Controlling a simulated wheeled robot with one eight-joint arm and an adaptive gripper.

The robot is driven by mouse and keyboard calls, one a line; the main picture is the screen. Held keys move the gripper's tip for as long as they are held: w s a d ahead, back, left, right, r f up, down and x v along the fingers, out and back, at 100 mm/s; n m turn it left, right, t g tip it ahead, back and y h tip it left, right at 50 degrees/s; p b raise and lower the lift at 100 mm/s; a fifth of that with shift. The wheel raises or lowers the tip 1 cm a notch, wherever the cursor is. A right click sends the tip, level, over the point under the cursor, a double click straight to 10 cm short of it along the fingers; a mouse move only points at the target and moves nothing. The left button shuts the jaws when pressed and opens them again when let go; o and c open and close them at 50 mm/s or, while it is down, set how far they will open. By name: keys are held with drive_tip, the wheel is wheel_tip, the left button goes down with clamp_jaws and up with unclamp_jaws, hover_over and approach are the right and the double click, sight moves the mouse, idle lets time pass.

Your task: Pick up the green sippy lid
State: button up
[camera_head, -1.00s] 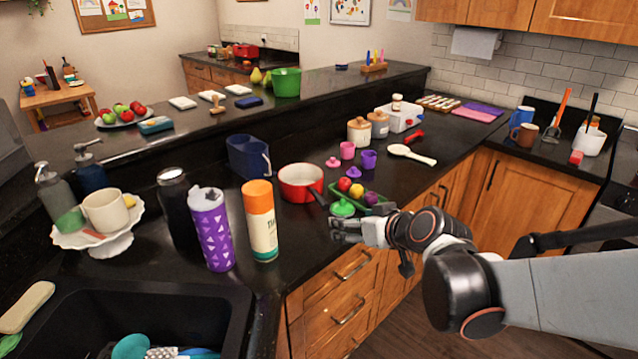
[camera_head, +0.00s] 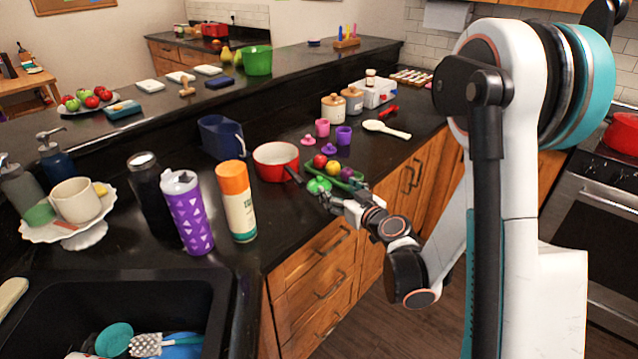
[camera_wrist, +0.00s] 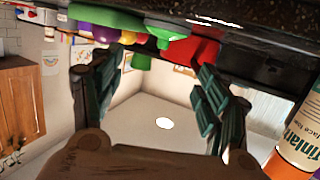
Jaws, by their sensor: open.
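The green sippy lid (camera_head: 319,185) is a small green dome with a knob. It sits on the black counter near its front edge, between the red pot and the green tray of fruit. My gripper (camera_head: 329,200) is just in front of the lid, low by the counter edge; overlap hides whether they touch. In the wrist view, which is upside down, the lid (camera_wrist: 163,30) appears at the top centre, beyond the fingertips. My gripper (camera_wrist: 155,85) is open there, with nothing between its fingers.
The red pot (camera_head: 276,163) stands behind left of the lid, its dark handle reaching close to it. The green tray (camera_head: 356,182) with fruit is just right. An orange-capped bottle (camera_head: 237,205) and purple tumbler (camera_head: 187,215) stand left. A white spoon (camera_head: 386,129) lies farther back.

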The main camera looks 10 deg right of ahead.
sight(321, 181)
drive_tip(key=b+x, duration=0.1)
drive_tip(key=x, duration=0.6)
drive_tip(key=shift+f, duration=0.1)
drive_tip(key=b+x, duration=0.1)
drive_tip(key=x, duration=0.1)
drive_tip(key=b+x, duration=0.1)
drive_tip(key=x, duration=0.1)
drive_tip(key=shift+a+f+b, duration=0.2)
drive_tip(key=shift+f+b, duration=0.15)
drive_tip(key=shift+f, duration=0.05)
drive_tip(key=shift+w+a, duration=0.1)
drive_tip(key=shift+w, duration=0.3)
drive_tip(key=c, duration=0.7)
